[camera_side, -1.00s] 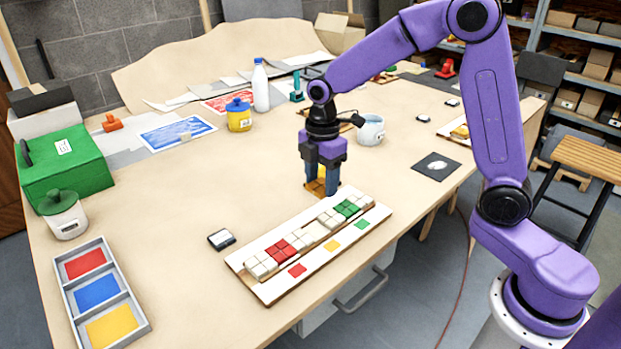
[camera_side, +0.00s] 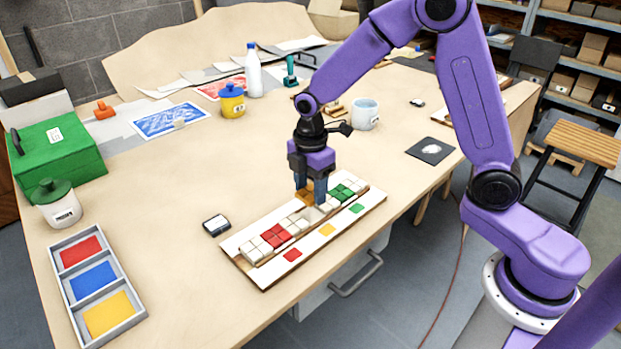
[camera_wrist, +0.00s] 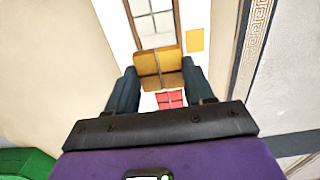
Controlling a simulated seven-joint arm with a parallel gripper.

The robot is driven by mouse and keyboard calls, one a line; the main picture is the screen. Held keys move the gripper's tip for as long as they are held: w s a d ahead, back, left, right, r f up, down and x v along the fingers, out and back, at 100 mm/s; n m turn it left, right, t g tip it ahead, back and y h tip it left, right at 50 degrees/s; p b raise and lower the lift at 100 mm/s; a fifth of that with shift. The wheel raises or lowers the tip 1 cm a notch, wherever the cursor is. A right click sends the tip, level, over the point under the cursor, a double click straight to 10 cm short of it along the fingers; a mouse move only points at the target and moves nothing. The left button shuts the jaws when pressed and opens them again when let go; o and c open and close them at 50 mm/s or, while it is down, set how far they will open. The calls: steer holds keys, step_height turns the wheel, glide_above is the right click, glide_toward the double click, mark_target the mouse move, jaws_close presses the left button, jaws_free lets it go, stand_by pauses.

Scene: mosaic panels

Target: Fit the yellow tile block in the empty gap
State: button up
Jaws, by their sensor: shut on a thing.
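My gripper (camera_side: 310,193) is shut on the yellow tile block (camera_side: 305,197), holding it just behind and above the row on the mosaic panel (camera_side: 268,281). In the wrist view the block (camera_wrist: 158,66) sits between both fingers, spanning the row's width. The panel's row holds white tiles (camera_side: 256,249), a red block (camera_side: 275,235) and a green block (camera_side: 346,190). The empty gap (camera_side: 313,214) lies between white tiles, close under the fingers and partly hidden. A yellow marker square (camera_side: 326,230) lies on the front strip beside it.
A small dark-edged box (camera_side: 216,225) stands left of the panel. A grey tray (camera_side: 137,311) with red, blue and yellow compartments is at the front left. A white mug (camera_side: 365,115) stands behind the arm. The table left of the panel is mostly clear.

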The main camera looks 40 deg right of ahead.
mark_target(310, 193)
steer(key=shift+f, duration=1.55)
steer(key=shift+f, duration=1.15)
stand_by(0.5)
steer(key=o, duration=1.2)
steer(key=shift+c, duration=0.2)
step_height(310, 193, up, 18)
steer(key=shift+f, duration=0.25)
steer(key=shift+s, duration=0.1)
